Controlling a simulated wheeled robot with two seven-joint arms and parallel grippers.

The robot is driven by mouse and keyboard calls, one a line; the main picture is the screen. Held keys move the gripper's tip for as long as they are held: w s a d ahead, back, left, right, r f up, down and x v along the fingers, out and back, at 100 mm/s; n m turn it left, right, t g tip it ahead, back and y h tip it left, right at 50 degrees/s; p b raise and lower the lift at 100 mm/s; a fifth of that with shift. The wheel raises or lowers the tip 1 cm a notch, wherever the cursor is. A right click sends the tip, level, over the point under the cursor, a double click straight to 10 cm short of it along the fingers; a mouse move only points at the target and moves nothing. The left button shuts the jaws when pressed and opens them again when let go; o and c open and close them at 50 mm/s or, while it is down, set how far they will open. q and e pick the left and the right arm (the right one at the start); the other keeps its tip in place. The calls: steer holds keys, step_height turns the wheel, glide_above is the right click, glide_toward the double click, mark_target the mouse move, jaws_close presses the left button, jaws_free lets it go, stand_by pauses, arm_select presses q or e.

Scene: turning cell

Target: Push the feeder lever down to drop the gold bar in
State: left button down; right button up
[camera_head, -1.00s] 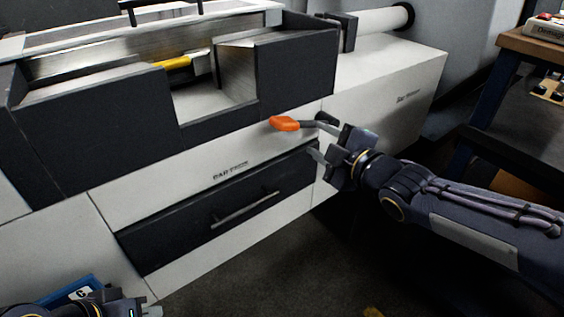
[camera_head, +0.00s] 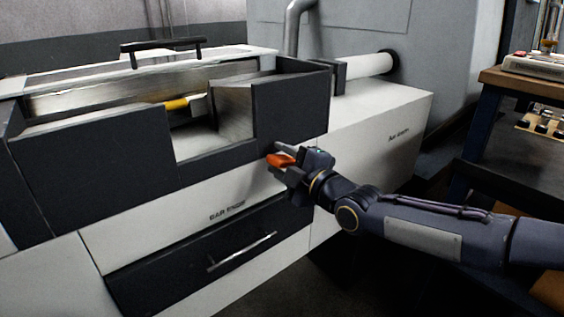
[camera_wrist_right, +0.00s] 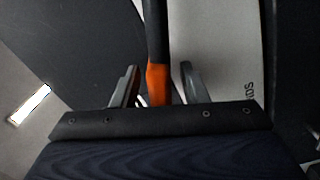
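The feeder lever has an orange grip (camera_head: 281,160), which shows at the front of the machine, below the dark feeder housing's right end. My right gripper (camera_head: 281,161) is at the grip. In the right wrist view the orange grip (camera_wrist_right: 158,84) lies between the two fingers (camera_wrist_right: 160,86), with a gap visible on each side, so the gripper is open around it. The lever's dark shaft (camera_wrist_right: 156,35) runs on beyond the fingers. The gold bar (camera_head: 176,103) lies in the feeder trough, partly hidden by the dark front wall. My left gripper is not in view.
The dark feeder housing (camera_head: 95,158) stands just above and left of my right gripper. A drawer (camera_head: 190,262) with a bar handle (camera_head: 242,252) is below. A white bar tube (camera_head: 368,65) lies behind. A blue-legged bench (camera_head: 478,120) stands at the right.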

jaws_close()
steer(key=f+n+b, duration=0.1)
steer(key=f+b, duration=0.1)
steer(key=b, duration=0.2)
steer(key=f+n+b, duration=0.2)
steer(key=f+b, duration=0.1)
steer(key=b, duration=0.2)
steer(key=f+n+b, duration=0.2)
steer(key=f+b, duration=0.1)
steer(key=b, duration=0.1)
steer(key=shift+s+a, duration=0.25)
steer(key=shift+a, duration=0.1)
steer(key=shift+w+d+f+n+b, duration=0.15)
steer(key=shift+f+n+b, duration=0.55)
steer(key=shift+n+b, duration=0.4)
